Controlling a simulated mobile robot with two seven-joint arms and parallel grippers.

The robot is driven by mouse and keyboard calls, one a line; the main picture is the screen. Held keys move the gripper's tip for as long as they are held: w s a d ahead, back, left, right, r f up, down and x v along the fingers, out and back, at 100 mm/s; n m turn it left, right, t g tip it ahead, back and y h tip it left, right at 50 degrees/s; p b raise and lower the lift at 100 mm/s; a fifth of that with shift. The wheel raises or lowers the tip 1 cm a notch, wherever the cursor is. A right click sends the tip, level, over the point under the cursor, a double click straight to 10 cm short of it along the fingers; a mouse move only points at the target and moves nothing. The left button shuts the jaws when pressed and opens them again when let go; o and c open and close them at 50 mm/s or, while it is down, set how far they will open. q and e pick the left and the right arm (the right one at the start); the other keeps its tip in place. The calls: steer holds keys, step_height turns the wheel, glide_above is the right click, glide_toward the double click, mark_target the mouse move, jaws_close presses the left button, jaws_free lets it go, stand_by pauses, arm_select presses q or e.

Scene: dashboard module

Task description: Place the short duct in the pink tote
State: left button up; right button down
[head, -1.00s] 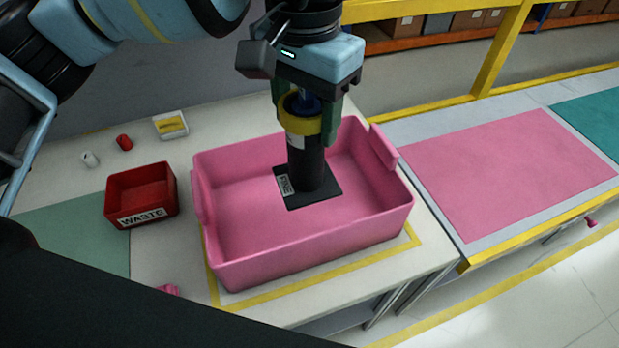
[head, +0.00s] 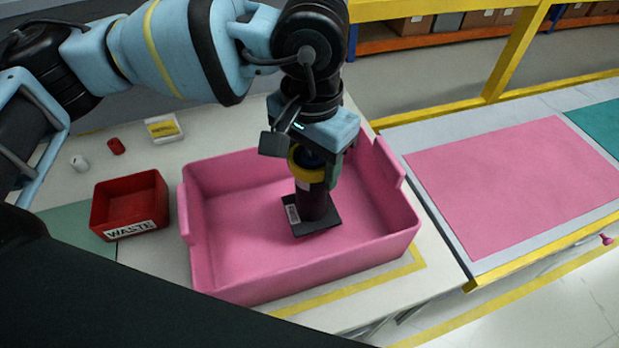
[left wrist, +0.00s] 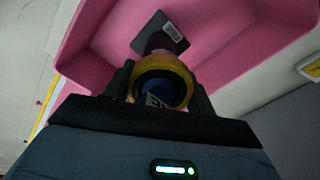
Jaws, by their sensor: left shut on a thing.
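The pink tote (head: 240,270) stands on the white table. The short duct (head: 313,205) is a dark upright tube with a square black base plate, a white label and a yellow collar at its top. My left gripper (head: 318,165) is shut on the duct's upper end and holds it inside the tote. I cannot tell whether its base plate touches the tote floor. In the left wrist view the yellow collar (left wrist: 180,65) lies between the fingers, with the base plate (left wrist: 160,35) beyond it. My right gripper is not in view.
A red waste bin (head: 130,205) stands left of the tote. A red cylinder (head: 116,146), a white cylinder (head: 79,163) and a small yellow-and-white box (head: 163,128) sit behind it. A pink mat (head: 520,190) lies clear on the right-hand table.

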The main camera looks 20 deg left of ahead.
arm_select(q)
steer(key=shift+f, duration=2.05)
steer(key=shift+f, duration=0.15)
steer(key=o, duration=1.3)
steer(key=shift+r, duration=0.2)
step_height(320, 180, up, 12)
steer(key=shift+r, duration=0.1)
steer(key=shift+s, duration=0.1)
